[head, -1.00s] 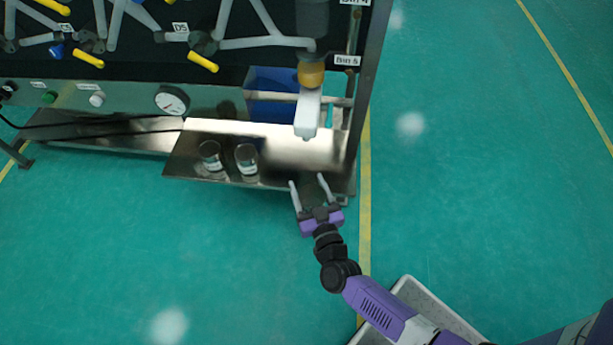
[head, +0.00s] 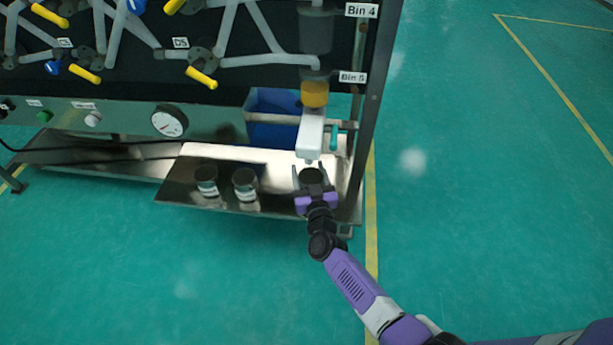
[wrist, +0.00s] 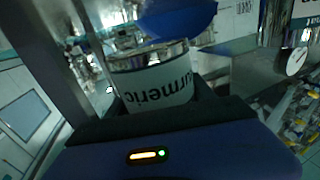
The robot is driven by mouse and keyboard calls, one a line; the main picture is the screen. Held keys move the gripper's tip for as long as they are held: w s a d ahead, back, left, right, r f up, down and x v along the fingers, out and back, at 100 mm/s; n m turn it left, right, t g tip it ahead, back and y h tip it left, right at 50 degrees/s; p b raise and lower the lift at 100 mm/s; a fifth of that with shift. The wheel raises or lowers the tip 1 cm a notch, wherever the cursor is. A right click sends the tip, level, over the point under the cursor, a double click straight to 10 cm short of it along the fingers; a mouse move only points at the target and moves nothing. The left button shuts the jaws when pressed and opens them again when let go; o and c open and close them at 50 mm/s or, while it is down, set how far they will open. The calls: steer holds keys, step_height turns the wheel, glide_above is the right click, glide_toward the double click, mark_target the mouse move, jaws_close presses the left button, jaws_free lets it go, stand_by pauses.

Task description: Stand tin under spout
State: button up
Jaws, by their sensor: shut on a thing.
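A tin (head: 310,176) with a dark top sits between the fingers of my gripper (head: 310,178) in the head view. In the wrist view the tin (wrist: 158,88) is close up, with a white label reading "urmeric" upside down. My gripper is shut on it. The white spout (head: 311,135) hangs just above and behind the tin, its tip close to the rim. I cannot tell whether the tin is exactly below the outlet or touches the steel shelf (head: 270,210), since my gripper hides its base.
Two similar tins, the left one (head: 206,181) and the right one (head: 244,185), stand on the shelf to the left. A blue bin (head: 270,132) is behind the shelf. A frame post (head: 365,140) rises close on the right. A pressure gauge (head: 168,121) is on the panel.

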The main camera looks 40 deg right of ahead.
mark_target(308, 179)
steer(key=x, duration=0.3)
steer(key=shift+b, duration=0.4)
step_height(308, 179, down, 4)
steer(key=b, duration=0.3)
steer(key=shift+r, duration=0.3)
steer(key=o, duration=1.4)
steer(key=shift+f, duration=0.2)
steer(key=shift+r, duration=0.1)
steer(key=shift+a+r, duration=0.1)
steer(key=shift+r, duration=0.05)
steer(key=p+v, duration=0.4)
steer(key=v, duration=0.8)
steer(key=shift+p, duration=0.4)
steer(key=shift+s, duration=0.1)
